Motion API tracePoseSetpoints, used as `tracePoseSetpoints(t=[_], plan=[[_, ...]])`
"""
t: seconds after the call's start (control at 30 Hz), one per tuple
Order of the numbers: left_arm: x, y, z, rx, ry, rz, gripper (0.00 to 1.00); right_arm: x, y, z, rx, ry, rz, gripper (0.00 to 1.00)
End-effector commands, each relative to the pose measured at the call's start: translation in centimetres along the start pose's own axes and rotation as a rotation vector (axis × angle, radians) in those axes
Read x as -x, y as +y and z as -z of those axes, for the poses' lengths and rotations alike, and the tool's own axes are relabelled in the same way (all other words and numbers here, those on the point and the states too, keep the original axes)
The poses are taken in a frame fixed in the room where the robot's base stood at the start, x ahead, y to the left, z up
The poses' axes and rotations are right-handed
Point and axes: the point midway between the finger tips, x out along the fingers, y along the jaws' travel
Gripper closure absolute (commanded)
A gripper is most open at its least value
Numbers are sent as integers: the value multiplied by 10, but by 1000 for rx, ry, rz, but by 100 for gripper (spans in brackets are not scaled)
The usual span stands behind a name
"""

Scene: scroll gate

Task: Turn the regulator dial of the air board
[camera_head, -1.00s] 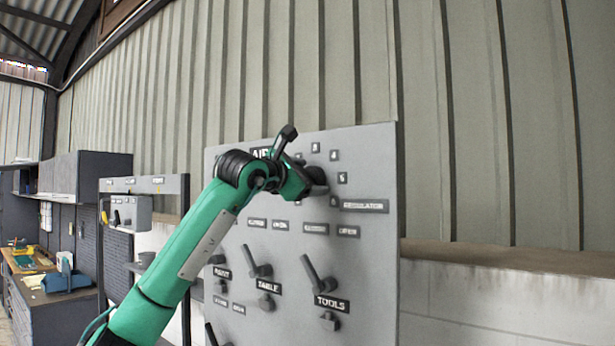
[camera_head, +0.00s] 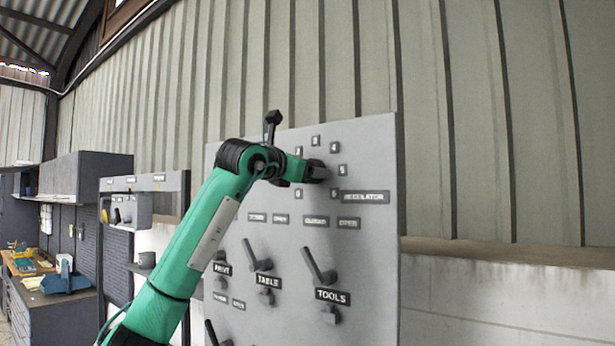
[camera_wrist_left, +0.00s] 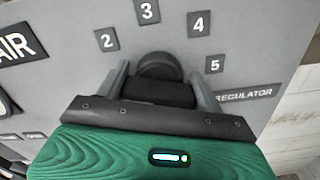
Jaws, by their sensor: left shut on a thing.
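The grey air board (camera_head: 370,260) stands upright in front of me. The dark round regulator dial (camera_wrist_left: 160,68) is near its top, ringed by small number plates; 2, 3, 4 and 5 read clearly in the left wrist view. The REGULATOR label (camera_head: 365,197) is at its lower right. My left gripper (camera_head: 318,172) reaches the dial from the left. In the left wrist view its two fingers (camera_wrist_left: 160,85) are shut on the dial, one on each side. The gripper hides the lower part of the dial and any pointer. My right gripper is not in view.
Below the dial are levers labelled TABLE (camera_head: 256,258) and TOOLS (camera_head: 318,267), with more at the left. A small panel rack (camera_head: 145,183) and a workbench (camera_head: 55,300) stand at the left. A ledge (camera_head: 480,258) runs along the wall at right.

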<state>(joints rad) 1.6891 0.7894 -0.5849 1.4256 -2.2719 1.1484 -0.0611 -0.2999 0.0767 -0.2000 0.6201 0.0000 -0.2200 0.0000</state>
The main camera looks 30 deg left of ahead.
Motion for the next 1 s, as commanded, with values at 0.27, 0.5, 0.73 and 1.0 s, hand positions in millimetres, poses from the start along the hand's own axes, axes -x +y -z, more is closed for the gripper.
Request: tracePoseSetpoints(t=[0.27, 0.5, 0.73, 1.0], plan=[[0, 1, 2, 263, 0, 1, 55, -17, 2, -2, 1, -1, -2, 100], [0, 3, 3, 491, -1, 1, 55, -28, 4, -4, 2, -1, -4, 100], [0, 4, 4, 708, 0, 1, 55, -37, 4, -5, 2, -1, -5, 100], [0, 6, 4, 929, -1, 0, 55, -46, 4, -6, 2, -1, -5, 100]])
